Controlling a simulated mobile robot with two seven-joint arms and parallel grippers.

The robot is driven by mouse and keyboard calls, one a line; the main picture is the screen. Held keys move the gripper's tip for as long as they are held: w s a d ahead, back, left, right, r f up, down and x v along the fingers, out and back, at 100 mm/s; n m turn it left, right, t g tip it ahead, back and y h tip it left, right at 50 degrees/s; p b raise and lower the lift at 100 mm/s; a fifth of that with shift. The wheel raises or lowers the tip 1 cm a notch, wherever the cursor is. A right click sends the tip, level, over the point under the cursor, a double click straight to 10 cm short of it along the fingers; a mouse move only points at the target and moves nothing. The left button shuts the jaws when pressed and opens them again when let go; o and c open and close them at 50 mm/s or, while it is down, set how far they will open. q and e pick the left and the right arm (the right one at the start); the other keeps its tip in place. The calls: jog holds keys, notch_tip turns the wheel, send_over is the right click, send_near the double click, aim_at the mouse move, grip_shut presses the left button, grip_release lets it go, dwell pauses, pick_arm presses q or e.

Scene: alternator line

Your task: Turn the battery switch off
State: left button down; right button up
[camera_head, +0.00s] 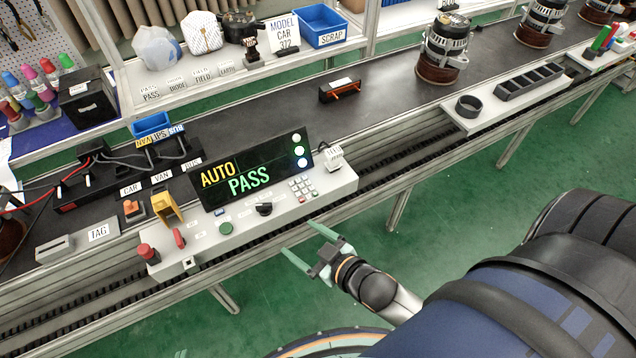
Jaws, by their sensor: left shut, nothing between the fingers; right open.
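The grey test console (335,189) stands along the near edge of the bench, with a black display (255,170) reading "AUTO" and "PASS". A small red lever (178,237) on its left part looks like the battery switch; its label is too small to read. A red mushroom button (147,252) is left of it, and a black rotary knob (264,209) is further right. My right gripper (295,236) is open and empty, its green fingers spread. It is in front of the console's near edge, right of the lever and apart from it. My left gripper is out of view.
A yellow part (167,209) stands behind the lever, and a green button (197,229) is to its right. A TAG box (60,246) sits at the left end. A dark conveyor (385,95) with alternators (445,48) runs behind.

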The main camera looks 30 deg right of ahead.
jog(key=shift+s+d+f+m+g, duration=0.15)
jog(key=shift+s+d+f+m, duration=0.05)
jog(key=shift+s+f, duration=0.2)
jog(key=shift+s+d+f+m+g, duration=0.2)
jog(key=shift+s+f, duration=0.1)
jog(key=shift+s, duration=0.15)
jog(key=s+f+m+g, duration=0.1)
jog(key=s+f+g, duration=0.1)
jog(key=s+f, duration=0.2)
jog(key=shift+s+a+f+g+h, duration=0.15)
jog(key=shift+s+f+g+h, duration=0.15)
jog(key=shift+s, duration=0.9)
